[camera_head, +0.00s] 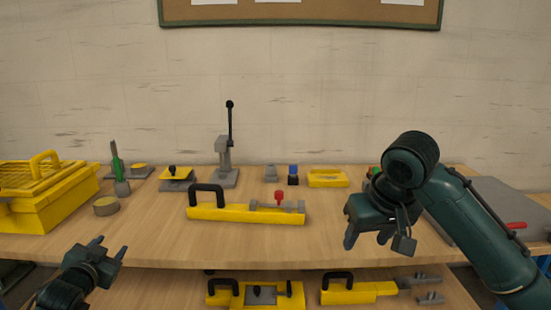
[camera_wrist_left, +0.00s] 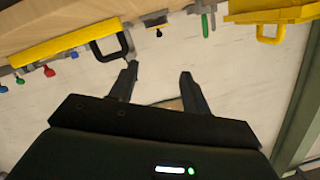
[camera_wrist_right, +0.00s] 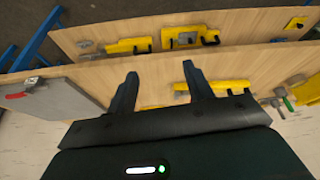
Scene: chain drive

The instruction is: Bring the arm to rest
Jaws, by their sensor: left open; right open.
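My left gripper (camera_head: 108,252) is low at the left, in front of the table's front edge, open and empty. Its two fingers also show apart in the left wrist view (camera_wrist_left: 158,80), with nothing between them. My right gripper (camera_head: 374,243) is raised over the right part of the table, open with its fingers pointing down. In the right wrist view its fingers (camera_wrist_right: 160,78) are apart and empty. The right arm hides part of the table behind it.
A long yellow block with a black handle (camera_head: 240,214) lies mid-table. A yellow toolbox (camera_head: 45,205) stands at the left, a lever press (camera_head: 225,160) at the back, a grey case (camera_head: 510,205) at the right. A lower shelf (camera_head: 180,285) holds more yellow fixtures.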

